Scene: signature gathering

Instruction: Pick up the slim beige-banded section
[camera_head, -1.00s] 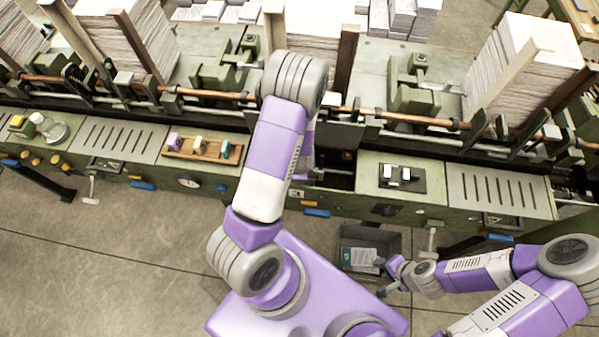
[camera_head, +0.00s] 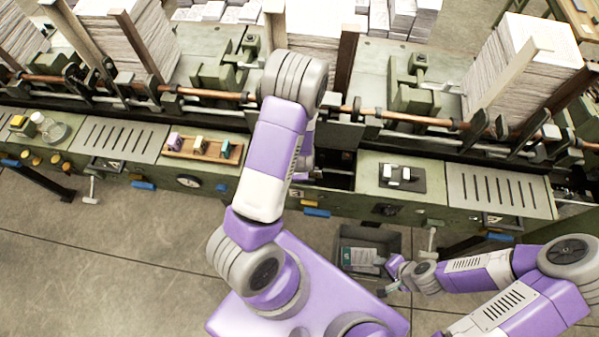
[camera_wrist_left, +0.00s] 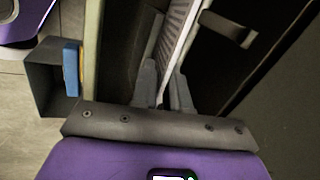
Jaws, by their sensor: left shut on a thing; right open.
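In the left wrist view a thin section (camera_wrist_left: 182,48) with a pale edge stands between the two grey fingers of my left gripper (camera_wrist_left: 165,82). The fingers are closed on it, inside a dark recess. Its beige band cannot be made out clearly. In the head view my left arm covers this gripper and the section, over the dark opening in the middle of the green machine (camera_head: 330,170). My right gripper (camera_head: 388,280) is open and empty, low at the right beside a grey bin.
The grey bin (camera_head: 398,245) holds a green-and-white printed item (camera_head: 360,258). A wooden tray (camera_head: 207,149) with small blocks and a black pad (camera_head: 402,178) with white pieces lie on the machine's front ledge. Tall paper stacks (camera_head: 520,65) and a copper rod (camera_head: 420,119) stand behind.

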